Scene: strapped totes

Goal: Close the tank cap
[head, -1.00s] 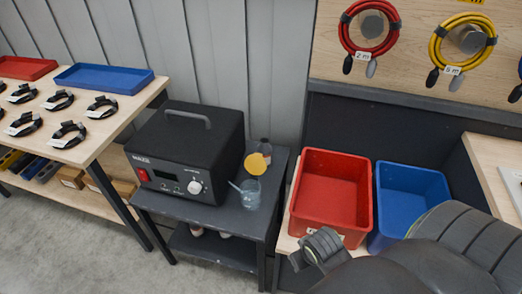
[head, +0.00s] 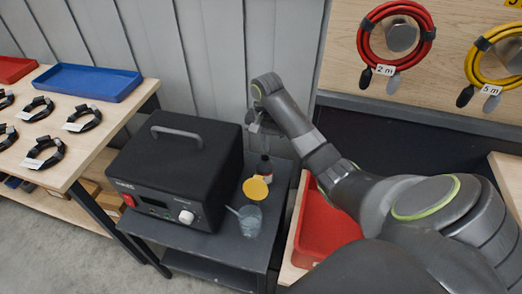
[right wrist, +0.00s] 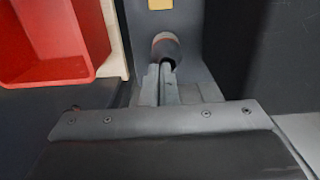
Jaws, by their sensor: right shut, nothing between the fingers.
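A round yellow disc (head: 256,188), which looks like the tank cap, stands tilted beside the right side of the black box-shaped machine (head: 175,165), just above a clear beaker (head: 249,216). I cannot tell how it is attached. My right gripper (head: 255,126) is shut and empty, above and behind the disc and over the back of the small grey table, apart from the disc. In the right wrist view, my fingers (right wrist: 160,86) point toward a dark-topped bottle (right wrist: 166,48), and a yellow patch (right wrist: 160,4) shows at the top edge. My left gripper is out of view.
The dark bottle (head: 264,168) stands right behind the disc. The beaker holds a thin stick. A red bin (head: 318,232) is right of the grey table (head: 190,250), partly hidden by my arm. A ribbed wall is close behind; coiled cables (head: 397,40) hang at right.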

